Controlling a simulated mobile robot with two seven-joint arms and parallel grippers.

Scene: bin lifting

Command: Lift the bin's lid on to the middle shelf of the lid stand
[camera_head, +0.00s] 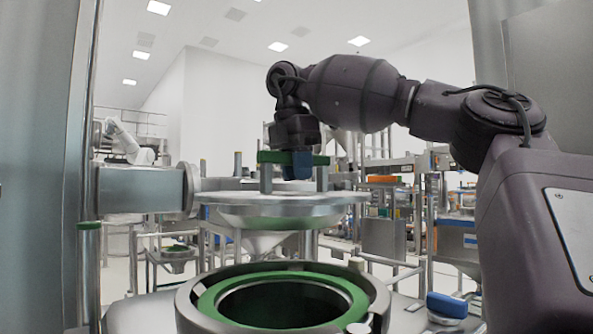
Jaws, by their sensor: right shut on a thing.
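The bin's lid (345,198) is a wide grey metal disc with a rounded underside. It carries a green handle bar (268,157) on two short metal posts. My right gripper (297,166) reaches down from above and is shut on this handle at its middle; its fingertips are partly hidden against the bar. The lid looks level and hangs clear above the bin's open mouth. The bin's round rim (190,304) with a green ring (355,293) inside shows at the bottom, its dark opening uncovered. I cannot pick out the lid stand for certain. My left gripper is out of view.
A horizontal metal cylinder (140,190) juts from the left, near the lid's left edge. A tall metal post (83,170) stands there too. A blue-topped knob (447,305) sits right of the bin. Racks and hoppers fill the background.

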